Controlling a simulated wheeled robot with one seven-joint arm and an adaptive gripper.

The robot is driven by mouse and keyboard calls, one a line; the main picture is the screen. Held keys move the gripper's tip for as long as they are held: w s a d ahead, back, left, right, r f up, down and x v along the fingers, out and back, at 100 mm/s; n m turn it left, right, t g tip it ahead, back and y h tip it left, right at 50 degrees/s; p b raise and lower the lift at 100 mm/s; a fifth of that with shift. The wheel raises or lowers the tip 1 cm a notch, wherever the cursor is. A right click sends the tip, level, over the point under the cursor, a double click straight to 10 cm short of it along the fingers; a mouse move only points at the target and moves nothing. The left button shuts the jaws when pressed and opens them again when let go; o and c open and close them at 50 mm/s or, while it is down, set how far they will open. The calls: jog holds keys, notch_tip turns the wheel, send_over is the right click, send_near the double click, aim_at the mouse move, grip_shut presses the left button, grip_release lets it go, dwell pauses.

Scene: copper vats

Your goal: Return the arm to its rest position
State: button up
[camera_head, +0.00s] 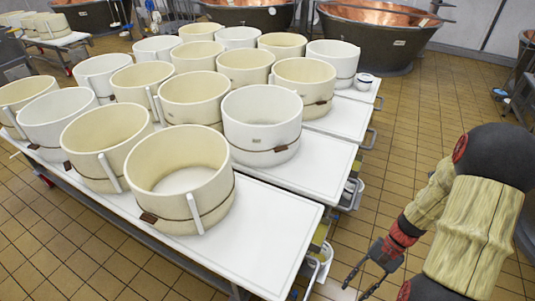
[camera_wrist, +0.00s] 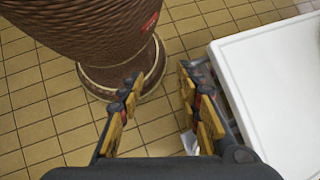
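My gripper (camera_head: 355,281) is at the lower right in the head view, beside the right end of the white tables and over the tiled floor. My arm comes in from the right edge of the head view, bent, with the gripper pointing down and to the left.
White tables (camera_head: 268,235) bear several round cream and white moulds (camera_head: 180,180). A table edge (camera_wrist: 235,85) is close right of my gripper in the wrist view. Copper vats (camera_head: 375,35) stand at the back. Tiled floor (camera_head: 420,105) on the right is free.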

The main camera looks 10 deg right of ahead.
jog(key=a+r+n+t+h+p, duration=0.1)
jog(key=a+r+n+t+h, duration=0.1)
jog(key=r, duration=1)
jog(key=a+r+n+t+h+p, duration=0.1)
jog(key=a+r+n+t+h, duration=0.1)
jog(key=a+r+n+t, duration=0.2)
jog(key=s+a+r+n+t+h+p, duration=0.1)
jog(key=a+r, duration=0.6)
jog(key=r, duration=1.3)
jog(key=n+t+h, duration=0.1)
jog(key=n+t, duration=0.1)
jog(key=n, duration=0.1)
jog(key=shift+a+r+h, duration=0.15)
jog(key=shift+a+h, duration=0.05)
jog(key=shift+h, duration=0.2)
jog(key=shift+s, duration=0.1)
jog(key=shift+c, duration=0.5)
